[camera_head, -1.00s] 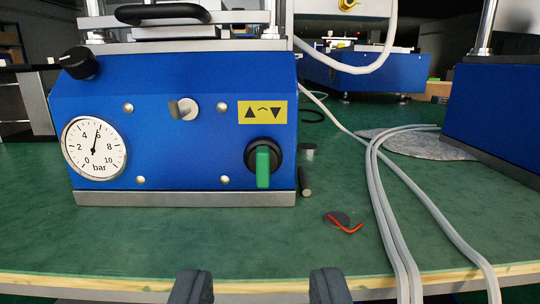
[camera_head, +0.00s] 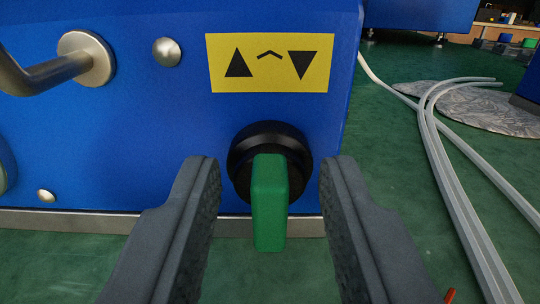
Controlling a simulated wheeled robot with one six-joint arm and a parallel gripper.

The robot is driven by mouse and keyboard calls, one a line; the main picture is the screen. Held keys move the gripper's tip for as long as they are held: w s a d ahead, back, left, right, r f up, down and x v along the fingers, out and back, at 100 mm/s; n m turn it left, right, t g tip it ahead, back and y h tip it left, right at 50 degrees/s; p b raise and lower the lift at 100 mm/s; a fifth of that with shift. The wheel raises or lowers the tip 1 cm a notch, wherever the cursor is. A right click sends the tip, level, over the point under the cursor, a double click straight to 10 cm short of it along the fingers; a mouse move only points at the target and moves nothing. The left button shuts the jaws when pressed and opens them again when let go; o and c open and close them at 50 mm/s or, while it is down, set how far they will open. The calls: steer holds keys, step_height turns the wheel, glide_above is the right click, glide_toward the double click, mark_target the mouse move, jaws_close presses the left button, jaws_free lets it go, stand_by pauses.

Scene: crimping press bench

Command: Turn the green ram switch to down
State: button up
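The green ram switch (camera_head: 269,205) is a green lever handle on a round black base (camera_head: 248,143), on the front of the blue press housing (camera_head: 130,150). The handle hangs straight down in the picture. Above it is a yellow label (camera_head: 270,84) with an up triangle on the left, a small arc in the middle and a down triangle on the right. My gripper (camera_head: 270,185) is open. Its two dark fingers stand left and right of the green handle, with a gap on each side; I see no contact.
A bent metal lever (camera_head: 55,73) sticks out from the housing at upper left. Grey hoses (camera_head: 450,160) run over the green bench top (camera_head: 385,180) on the right.

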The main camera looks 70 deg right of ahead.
steer(key=c, duration=0.6)
steer(key=shift+d, duration=0.1)
steer(key=shift+c, duration=0.2)
steer(key=shift+m, duration=0.4)
steer(key=m, duration=0.5)
steer(key=shift+s, duration=0.15)
steer(key=m, duration=0.6)
steer(key=shift+s+d+f, duration=0.1)
steer(key=shift+f, duration=0.1)
steer(key=o, duration=0.6)
